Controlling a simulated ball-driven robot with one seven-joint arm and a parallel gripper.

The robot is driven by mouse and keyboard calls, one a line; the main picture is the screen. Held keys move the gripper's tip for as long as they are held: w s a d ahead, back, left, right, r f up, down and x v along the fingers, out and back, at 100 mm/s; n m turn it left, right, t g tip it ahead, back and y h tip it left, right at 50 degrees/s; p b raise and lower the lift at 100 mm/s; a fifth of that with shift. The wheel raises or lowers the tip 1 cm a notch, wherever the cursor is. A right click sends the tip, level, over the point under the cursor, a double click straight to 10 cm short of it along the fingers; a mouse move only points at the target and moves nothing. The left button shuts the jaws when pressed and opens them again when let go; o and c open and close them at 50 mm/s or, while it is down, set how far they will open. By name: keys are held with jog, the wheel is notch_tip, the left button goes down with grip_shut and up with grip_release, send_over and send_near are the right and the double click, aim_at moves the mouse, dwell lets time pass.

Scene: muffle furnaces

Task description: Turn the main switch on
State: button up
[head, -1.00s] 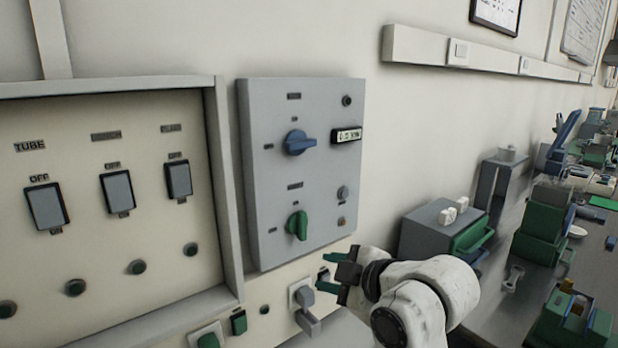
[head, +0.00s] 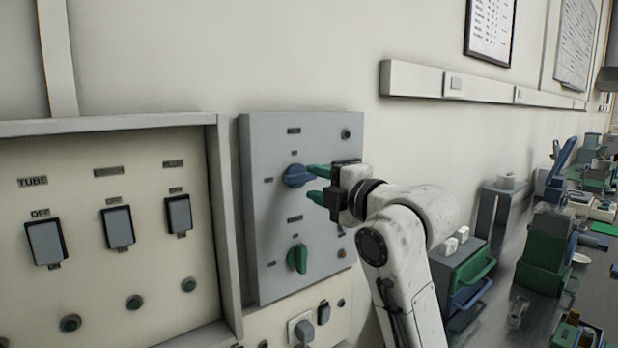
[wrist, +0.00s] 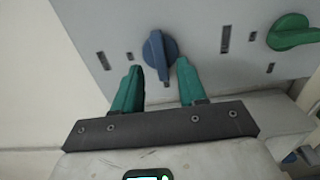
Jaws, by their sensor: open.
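A grey panel (head: 262,225) on the wall carries a blue rotary switch (head: 296,177) above a green rotary switch (head: 297,259). I cannot read their labels, so I cannot tell which one is the main switch. The blue switch's handle lies roughly sideways in the head view. My gripper (head: 311,184) is open, its green fingertips pointing at the blue switch. In the wrist view, the blue switch (wrist: 159,54) shows between and just beyond the fingertips (wrist: 157,70), one on each side. I cannot tell whether they touch it. The green switch (wrist: 291,32) is at the right there.
A cream panel (head: 80,285) with several rocker switches and round buttons is at the left. Below the grey panel are sockets and plugs (head: 304,332). At the right, a bench holds drawers (head: 470,270) and green boxes (head: 545,245). The wall above the panel is clear.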

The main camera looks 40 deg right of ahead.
aim_at(304, 179)
jog(key=shift+w, duration=1.65)
grip_shut()
